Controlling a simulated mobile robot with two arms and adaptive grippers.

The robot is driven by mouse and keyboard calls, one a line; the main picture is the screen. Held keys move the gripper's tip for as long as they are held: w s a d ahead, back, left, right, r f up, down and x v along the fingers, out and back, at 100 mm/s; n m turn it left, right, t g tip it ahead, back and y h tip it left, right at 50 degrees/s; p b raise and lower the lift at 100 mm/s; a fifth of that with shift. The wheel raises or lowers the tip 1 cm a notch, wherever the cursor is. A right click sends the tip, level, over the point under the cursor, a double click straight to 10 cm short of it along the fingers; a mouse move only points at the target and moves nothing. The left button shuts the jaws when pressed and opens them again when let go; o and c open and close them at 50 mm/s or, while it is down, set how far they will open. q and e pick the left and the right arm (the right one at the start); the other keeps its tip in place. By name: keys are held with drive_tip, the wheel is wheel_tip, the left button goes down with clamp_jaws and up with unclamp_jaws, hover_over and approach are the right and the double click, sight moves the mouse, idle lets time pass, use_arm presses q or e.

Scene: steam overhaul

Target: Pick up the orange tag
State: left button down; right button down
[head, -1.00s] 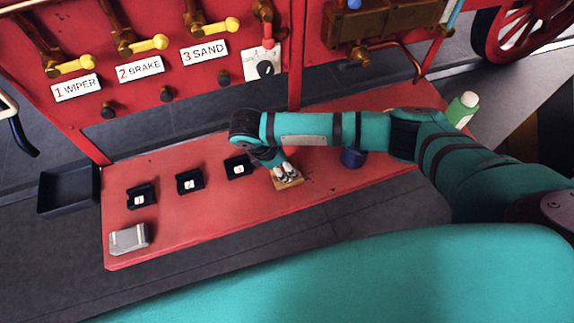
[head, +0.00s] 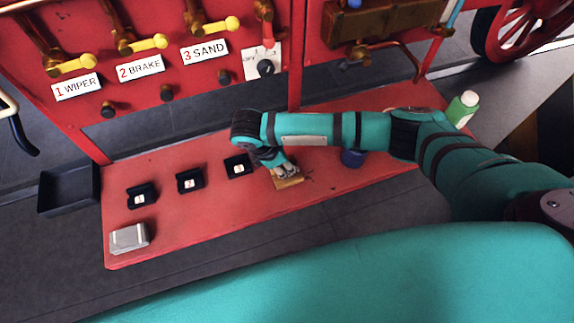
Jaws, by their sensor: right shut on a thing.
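My right gripper (head: 286,173) points down over the red bench top, right of the third black holder. Its fingers are closed at a small orange-tan piece (head: 290,183), which I take to be the orange tag. The fingers cover much of it, so its full shape is hidden. It shows at bench height, and I cannot tell whether it is lifted. My left gripper is not in view.
Three black holders (head: 190,181) stand in a row on the red bench (head: 215,215). A silver box (head: 129,238) is at its front left. A blue cup (head: 352,158) and a green bottle (head: 462,108) are right. A red panel with yellow-handled valves (head: 139,45) rises behind.

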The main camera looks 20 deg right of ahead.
drive_tip(key=shift+r, duration=0.45)
wheel_tip(320, 180, up, 2)
drive_tip(key=shift+w+r+b, duration=0.1)
drive_tip(key=shift+b, duration=0.6)
drive_tip(key=s, duration=0.3)
drive_tip(key=s+b, duration=0.1)
drive_tip(key=s, duration=0.1)
drive_tip(key=shift+s+r, duration=0.3)
drive_tip(key=shift+s, duration=0.05)
drive_tip(key=s+r+p, duration=0.1)
drive_tip(key=s, duration=0.9)
drive_tip(key=shift+s+r, duration=0.15)
drive_tip(key=shift+s, duration=0.1)
drive_tip(key=shift+w+a, duration=0.1)
